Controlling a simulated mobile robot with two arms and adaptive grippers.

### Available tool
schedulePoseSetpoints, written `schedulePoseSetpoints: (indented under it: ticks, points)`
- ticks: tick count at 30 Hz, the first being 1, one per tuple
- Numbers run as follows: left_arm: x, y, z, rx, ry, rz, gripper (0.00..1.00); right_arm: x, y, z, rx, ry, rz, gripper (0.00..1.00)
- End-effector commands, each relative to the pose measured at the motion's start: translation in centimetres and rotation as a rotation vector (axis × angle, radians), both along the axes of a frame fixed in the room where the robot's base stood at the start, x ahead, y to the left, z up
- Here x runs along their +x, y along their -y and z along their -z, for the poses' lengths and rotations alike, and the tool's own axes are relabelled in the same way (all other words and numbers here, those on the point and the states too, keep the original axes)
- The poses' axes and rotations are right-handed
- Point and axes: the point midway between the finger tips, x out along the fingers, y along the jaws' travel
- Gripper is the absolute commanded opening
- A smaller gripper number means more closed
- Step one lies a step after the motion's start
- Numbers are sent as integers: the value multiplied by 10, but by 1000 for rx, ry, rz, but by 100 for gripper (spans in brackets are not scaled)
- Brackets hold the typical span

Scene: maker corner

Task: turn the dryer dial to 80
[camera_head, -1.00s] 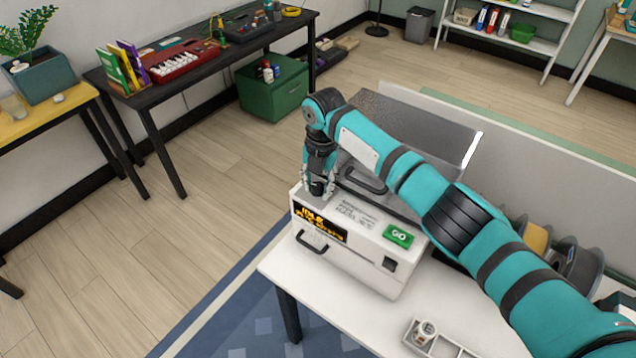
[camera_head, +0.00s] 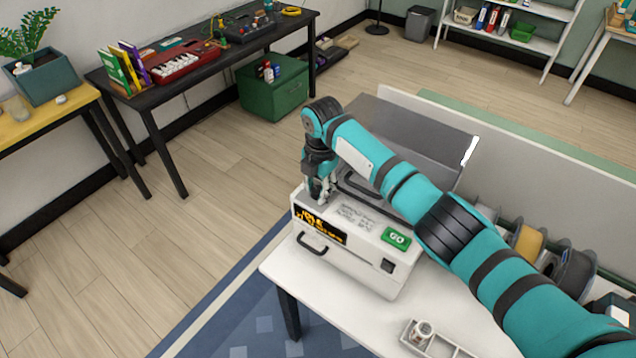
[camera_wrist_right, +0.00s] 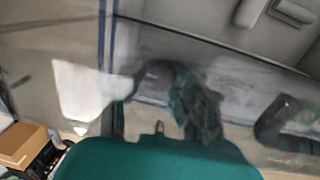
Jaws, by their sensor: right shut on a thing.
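The dryer (camera_head: 372,276) is a white box on a white table, with a raised grey lid (camera_head: 415,130) at its back. An orange-lettered dark display (camera_head: 320,226) and a green GO button (camera_head: 397,238) are on its top. My right gripper (camera_head: 322,197) points down at the dryer's top left corner, just behind the display. It is shut on the dial there, which the fingers hide, so its setting cannot be read. The right wrist view shows mostly a blurred, glossy grey surface and does not show the dial clearly. My left gripper is not in view.
A small white tray (camera_head: 444,351) with a white roll-like item is at the table's front. Spools (camera_head: 572,270) stand to the right, partly behind my right arm. A pale partition (camera_head: 520,160) runs behind the dryer. The floor to the left is clear.

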Motion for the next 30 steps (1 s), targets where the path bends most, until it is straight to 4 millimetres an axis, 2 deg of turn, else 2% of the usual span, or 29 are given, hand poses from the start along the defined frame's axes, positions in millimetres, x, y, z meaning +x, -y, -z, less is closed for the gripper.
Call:
schedulePoseSetpoints:
  ticks: [1,12,30]
  points:
    - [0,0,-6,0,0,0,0,0,0,-3,2,-1,45,0]
    - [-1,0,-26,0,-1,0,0,0,-1,-3,2,-1,397,0]
    - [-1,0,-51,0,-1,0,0,1,-2,-3,2,1,965,0]
